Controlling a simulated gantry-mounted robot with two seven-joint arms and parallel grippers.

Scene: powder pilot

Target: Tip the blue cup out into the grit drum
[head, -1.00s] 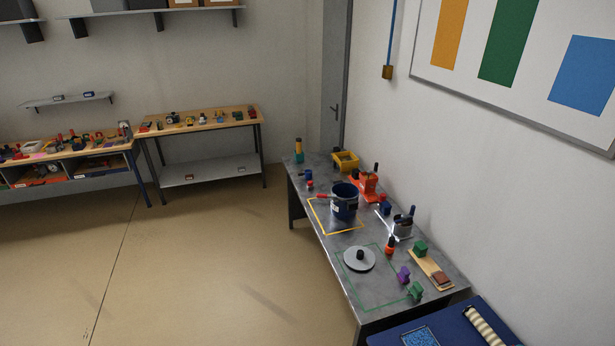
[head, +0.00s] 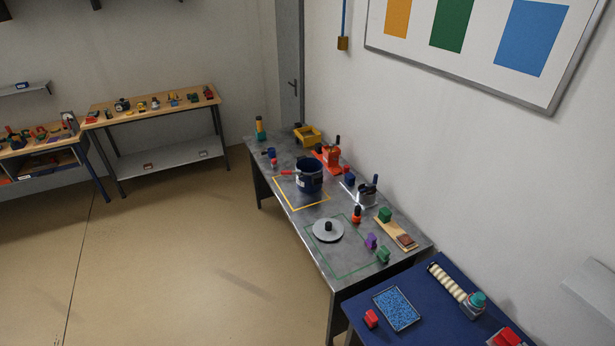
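A dark blue drum (head: 309,178) with a pale label stands open on the metal table, at the back edge of a yellow outline; it looks like the grit drum. A grey round lid (head: 326,232) with a black knob lies apart from it, inside a green outline. A small blue thing (head: 270,153) at the table's far left may be the blue cup. Another small blue thing (head: 349,177) stands right of the drum. They are too small to tell which is the cup or what is inside. Neither of my grippers is in view.
Red-orange (head: 329,158) and yellow (head: 307,135) items stand behind the drum. A wooden board (head: 395,233), a purple block (head: 371,241) and a green block (head: 383,256) lie nearer. A blue table (head: 360,324) adjoins at front right. The floor at left is clear.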

